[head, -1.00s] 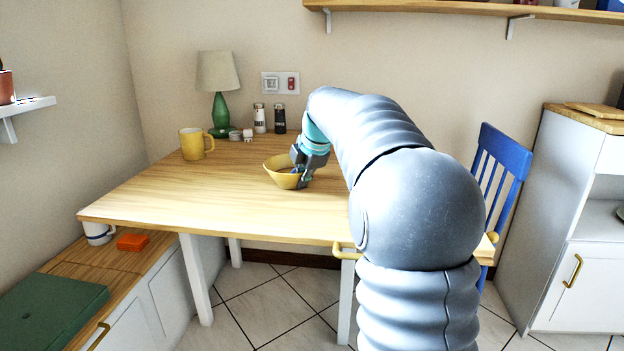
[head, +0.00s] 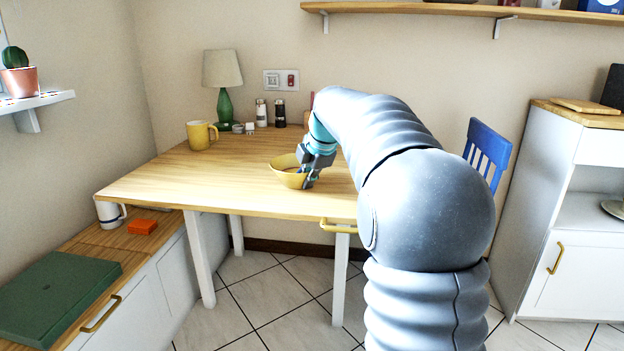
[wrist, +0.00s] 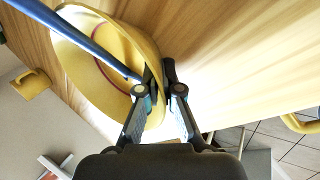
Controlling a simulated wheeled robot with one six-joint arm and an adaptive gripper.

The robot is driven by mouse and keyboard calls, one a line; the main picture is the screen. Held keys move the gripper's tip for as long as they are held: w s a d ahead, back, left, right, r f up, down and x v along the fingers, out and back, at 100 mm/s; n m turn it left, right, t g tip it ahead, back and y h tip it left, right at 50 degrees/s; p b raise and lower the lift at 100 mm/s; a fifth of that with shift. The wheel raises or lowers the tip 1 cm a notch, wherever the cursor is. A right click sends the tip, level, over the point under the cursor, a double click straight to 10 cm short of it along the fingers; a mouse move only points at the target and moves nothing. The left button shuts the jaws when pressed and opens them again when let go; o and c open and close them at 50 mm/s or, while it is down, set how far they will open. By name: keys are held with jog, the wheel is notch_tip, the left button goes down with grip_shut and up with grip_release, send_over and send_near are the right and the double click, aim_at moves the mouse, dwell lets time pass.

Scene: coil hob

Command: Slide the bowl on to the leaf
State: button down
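The yellow bowl (head: 284,176) stands on the wooden table (head: 180,177). My gripper (head: 312,172) is at the bowl's right side. In the wrist view the bowl (wrist: 85,65) fills the upper left, and my gripper (wrist: 161,75) has one finger inside the rim and one outside, closed on the wall. A blue stick-like thing (wrist: 85,42) crosses the bowl and ends near the inner finger. I cannot make out a seam marking the leaf in the tabletop. My arm hides the table's right part.
A yellow mug (head: 200,134), a green lamp (head: 224,100) and two shakers (head: 270,112) stand at the back. A yellow handle (head: 338,227) is on the table's front edge. A blue chair (head: 488,150) stands at the right. The tabletop's front left is clear.

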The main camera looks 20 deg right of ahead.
jog(key=shift+s, duration=0.3)
jog(key=shift+s+d, duration=0.1)
jog(key=shift+d, duration=0.05)
jog(key=c, duration=1.2)
grip_release()
jog(key=shift+d, duration=0.1)
jog(key=shift+c, duration=0.2)
jog(key=v, duration=0.8)
